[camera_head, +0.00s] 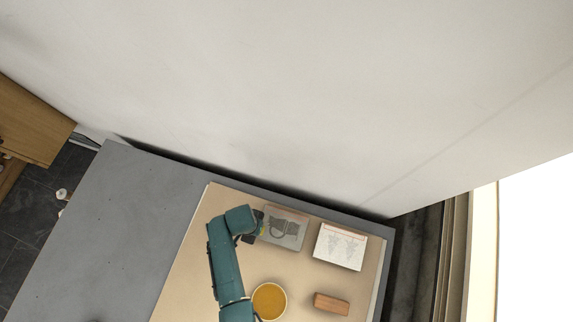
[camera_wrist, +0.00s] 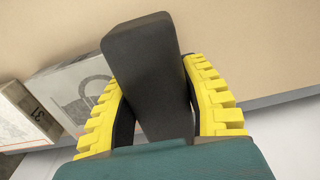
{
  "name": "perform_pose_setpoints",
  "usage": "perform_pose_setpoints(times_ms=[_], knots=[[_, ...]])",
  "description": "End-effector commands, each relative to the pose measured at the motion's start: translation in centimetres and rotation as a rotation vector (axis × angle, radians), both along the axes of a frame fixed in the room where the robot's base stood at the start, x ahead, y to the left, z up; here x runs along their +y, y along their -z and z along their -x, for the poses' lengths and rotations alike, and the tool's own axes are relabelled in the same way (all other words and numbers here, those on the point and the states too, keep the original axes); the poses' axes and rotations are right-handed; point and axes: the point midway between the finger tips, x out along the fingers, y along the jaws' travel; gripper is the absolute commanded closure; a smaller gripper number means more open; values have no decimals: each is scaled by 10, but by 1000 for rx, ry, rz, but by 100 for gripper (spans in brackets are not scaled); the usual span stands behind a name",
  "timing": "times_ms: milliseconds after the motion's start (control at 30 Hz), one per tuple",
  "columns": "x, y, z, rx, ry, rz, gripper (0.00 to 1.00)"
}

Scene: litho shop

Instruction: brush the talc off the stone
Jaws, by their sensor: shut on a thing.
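The stone (camera_head: 283,229) is a grey slab with a dark drawing, lying near the back of the beige board. It also shows in the wrist view (camera_wrist: 68,80) at the left, partly hidden by my gripper. My gripper (camera_wrist: 153,75) has yellow ribbed fingers shut on a long, dark grey, block-shaped thing (camera_wrist: 147,55), which looks like the brush. Its bristles cannot be made out. In the head view my gripper (camera_head: 250,238) is at the stone's left edge; whether the held thing touches the stone cannot be told. No talc can be made out clearly.
A white block with a printed drawing (camera_head: 340,247) lies right of the stone. A brown block (camera_head: 331,303) and a bowl with amber contents (camera_head: 269,301) are nearer the front of the beige board (camera_head: 192,258). A wall (camera_head: 290,100) rises behind the grey table (camera_head: 125,215).

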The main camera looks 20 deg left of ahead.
Motion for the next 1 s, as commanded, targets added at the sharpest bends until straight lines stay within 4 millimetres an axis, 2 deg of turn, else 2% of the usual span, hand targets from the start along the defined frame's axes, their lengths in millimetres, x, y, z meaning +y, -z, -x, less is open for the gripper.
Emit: perform_pose_setpoints(times_ms=[33, 600, 1000], knots=[[0, -16, -2, -5, 2, -2, 84], [-3, -65, -3, -5, 13, -2, 84], [-4, -71, -4, -5, 15, -2, 84]])
